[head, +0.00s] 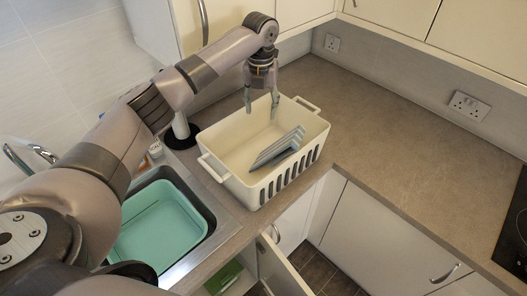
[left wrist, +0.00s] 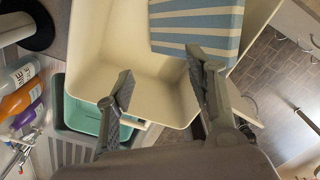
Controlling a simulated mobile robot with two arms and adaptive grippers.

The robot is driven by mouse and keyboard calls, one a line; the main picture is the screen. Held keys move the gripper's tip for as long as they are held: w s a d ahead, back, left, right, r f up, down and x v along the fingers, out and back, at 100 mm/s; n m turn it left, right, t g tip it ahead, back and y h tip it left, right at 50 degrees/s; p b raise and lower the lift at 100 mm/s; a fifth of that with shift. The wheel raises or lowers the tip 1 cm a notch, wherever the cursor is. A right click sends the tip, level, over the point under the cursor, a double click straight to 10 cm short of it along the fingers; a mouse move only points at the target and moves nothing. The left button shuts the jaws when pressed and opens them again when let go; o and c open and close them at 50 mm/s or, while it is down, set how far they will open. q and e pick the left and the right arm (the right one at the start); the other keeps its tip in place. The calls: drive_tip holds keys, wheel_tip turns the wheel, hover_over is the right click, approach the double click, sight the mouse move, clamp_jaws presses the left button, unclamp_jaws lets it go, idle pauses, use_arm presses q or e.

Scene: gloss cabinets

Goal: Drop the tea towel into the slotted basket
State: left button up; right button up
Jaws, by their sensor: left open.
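The slotted basket (head: 228,157) is cream, with two handles and dark slots in its front side, and stands on the counter corner. The tea towel (head: 277,148) is blue-grey with pale stripes and lies inside the basket, tilted against its front wall. It also shows striped in the left wrist view (left wrist: 196,26), inside the basket (left wrist: 150,80). My left gripper (head: 261,106) points down over the back part of the basket, open and empty, apart from the towel. Its two fingers show spread in the left wrist view (left wrist: 158,85). My right gripper is not in view.
A sink with a teal basin (head: 158,232) is left of the basket. A paper-roll stand (head: 181,130) is close behind the basket's left end. Several bottles (left wrist: 20,95) stand by the sink. The counter right of the basket is clear up to the black hob (head: 515,235). A cabinet door below stands open.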

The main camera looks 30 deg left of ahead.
use_arm(q)
wheel_tip(320, 180, up, 12)
idle(0.6)
idle(0.4)
